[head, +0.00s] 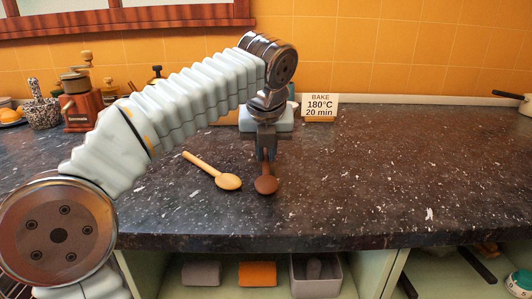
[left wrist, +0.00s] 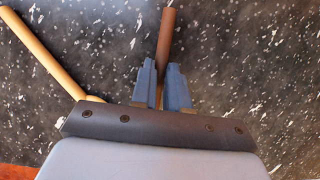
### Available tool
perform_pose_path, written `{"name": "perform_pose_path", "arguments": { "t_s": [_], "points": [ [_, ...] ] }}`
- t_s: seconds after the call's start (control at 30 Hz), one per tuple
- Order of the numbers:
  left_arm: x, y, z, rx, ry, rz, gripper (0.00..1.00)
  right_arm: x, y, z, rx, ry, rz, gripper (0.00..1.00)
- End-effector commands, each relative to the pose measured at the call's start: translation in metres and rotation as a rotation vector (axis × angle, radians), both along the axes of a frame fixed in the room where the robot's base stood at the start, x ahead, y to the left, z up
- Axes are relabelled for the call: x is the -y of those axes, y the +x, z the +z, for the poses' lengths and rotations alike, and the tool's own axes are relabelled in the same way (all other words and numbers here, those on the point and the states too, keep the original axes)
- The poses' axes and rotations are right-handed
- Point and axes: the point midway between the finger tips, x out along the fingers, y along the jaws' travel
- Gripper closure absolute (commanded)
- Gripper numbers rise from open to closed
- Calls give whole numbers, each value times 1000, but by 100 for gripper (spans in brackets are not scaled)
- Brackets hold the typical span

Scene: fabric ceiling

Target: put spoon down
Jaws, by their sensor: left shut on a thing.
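A dark brown spoon (head: 266,184) is in my left gripper (head: 266,150), its bowl toward the counter's front edge. In the left wrist view the fingers of my left gripper (left wrist: 162,85) are shut on the brown spoon's handle (left wrist: 166,35), which sticks out past the fingertips. The spoon is at or very near the counter top; I cannot tell if it touches. A light wooden spoon (head: 228,181) lies on the counter just left of it, and its handle also shows in the left wrist view (left wrist: 45,50). My right gripper is not in view.
The dark speckled counter (head: 400,170) is clear to the right. A card reading "BAKE 180°C 20 min" (head: 319,107) stands at the back beside a pale blue object (head: 282,121). A grinder (head: 80,105) and a mortar (head: 41,108) stand at the back left. Open shelves lie below.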

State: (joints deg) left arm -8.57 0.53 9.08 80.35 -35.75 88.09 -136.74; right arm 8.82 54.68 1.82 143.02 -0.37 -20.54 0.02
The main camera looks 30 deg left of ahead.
Motion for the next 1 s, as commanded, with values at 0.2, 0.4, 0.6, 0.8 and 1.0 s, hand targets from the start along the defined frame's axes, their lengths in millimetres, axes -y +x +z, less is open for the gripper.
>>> {"name": "perform_pose_path", "arguments": {
  "t_s": [0.2, 0.4, 0.6, 0.8, 1.0],
  "points": [
    [0, 0, -6, -1, -1, 1, 100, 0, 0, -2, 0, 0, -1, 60],
    [0, 0, -9, -1, -1, 0, 100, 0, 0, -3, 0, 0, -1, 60],
    [0, 0, -8, -1, -1, 0, 60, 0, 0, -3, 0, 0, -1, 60],
    [0, 0, -8, -1, -1, 0, 60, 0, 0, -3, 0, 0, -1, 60],
    [3, -3, 6, 2, -1, -1, 60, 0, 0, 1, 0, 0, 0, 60]
  ]
}}
